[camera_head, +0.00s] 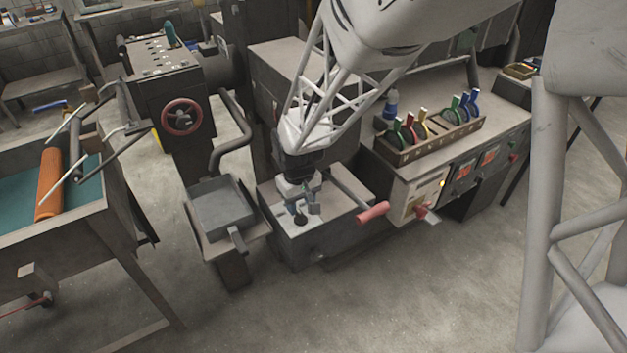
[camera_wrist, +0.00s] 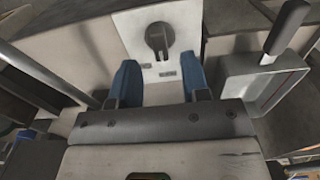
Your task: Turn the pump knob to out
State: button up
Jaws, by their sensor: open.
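The pump knob (camera_wrist: 159,36) is a dark round knob with a slotted pointer, on a pale plate (camera_wrist: 135,22) with small labels that I cannot read. In the wrist view its pointer part reaches down toward my gripper. In the head view the knob (camera_head: 300,220) is a small dark spot on top of a low grey box (camera_head: 335,222). My gripper (camera_wrist: 160,78) is open, with two blue fingers spread to either side of the knob's line and nothing between them. The knob lies beyond the fingertips, apart from them. In the head view my gripper (camera_head: 302,206) is just above the plate.
A lever with a red handle (camera_head: 372,213) sticks out right of the box. A grey tray (camera_head: 221,207) stands close on the left. A control bench with coloured levers (camera_head: 410,130) is at the right, and a red handwheel (camera_head: 182,117) at the back left.

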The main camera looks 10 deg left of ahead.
aim_at(300, 214)
jog(key=shift+f, duration=1.9)
grip_shut()
